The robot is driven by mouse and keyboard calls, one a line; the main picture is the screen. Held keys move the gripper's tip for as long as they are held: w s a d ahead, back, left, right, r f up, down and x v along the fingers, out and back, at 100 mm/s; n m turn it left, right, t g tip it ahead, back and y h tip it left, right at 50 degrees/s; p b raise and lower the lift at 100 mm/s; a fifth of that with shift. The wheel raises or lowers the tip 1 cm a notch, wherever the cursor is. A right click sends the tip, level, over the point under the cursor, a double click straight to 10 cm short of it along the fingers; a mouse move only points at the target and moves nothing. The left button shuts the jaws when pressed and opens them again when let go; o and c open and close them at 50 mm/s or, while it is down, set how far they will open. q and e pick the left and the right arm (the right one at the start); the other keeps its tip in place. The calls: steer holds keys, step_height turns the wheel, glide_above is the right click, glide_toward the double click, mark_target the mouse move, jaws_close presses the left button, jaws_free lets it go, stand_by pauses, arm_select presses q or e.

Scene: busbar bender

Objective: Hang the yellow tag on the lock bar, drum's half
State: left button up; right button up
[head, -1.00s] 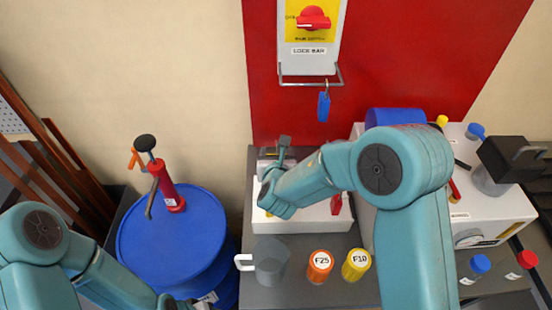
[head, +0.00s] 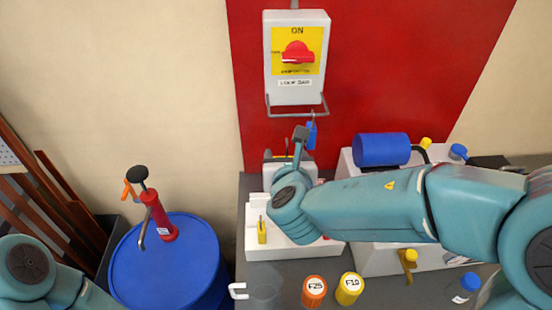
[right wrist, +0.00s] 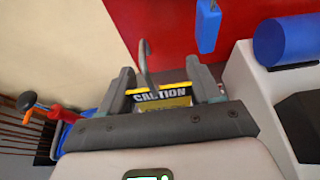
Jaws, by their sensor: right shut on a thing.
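My right gripper (head: 299,143) is just below the bar, beside the blue tag. In the right wrist view, my right gripper (right wrist: 160,74) is shut on the yellow tag (right wrist: 160,97), which reads CAUTION, with a grey hook (right wrist: 146,57) rising above it. The held tag is not clear in the head view. My left gripper is outside the frame.
A blue drum (head: 168,270) with a red pump (head: 160,218) stands at left. Below are a white tray (head: 290,243) with a small yellow item (head: 262,230), a clear jug (head: 265,287), and orange (head: 314,290) and yellow (head: 349,288) bottles.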

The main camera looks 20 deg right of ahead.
steer(key=w+d+p, duration=0.1)
steer(key=w, duration=0.7)
steer(key=shift+w+d+r, duration=0.25)
steer(key=shift+w+d, duration=0.05)
steer(key=shift+w, duration=0.1)
stand_by(0.5)
steer(key=o, duration=1.1)
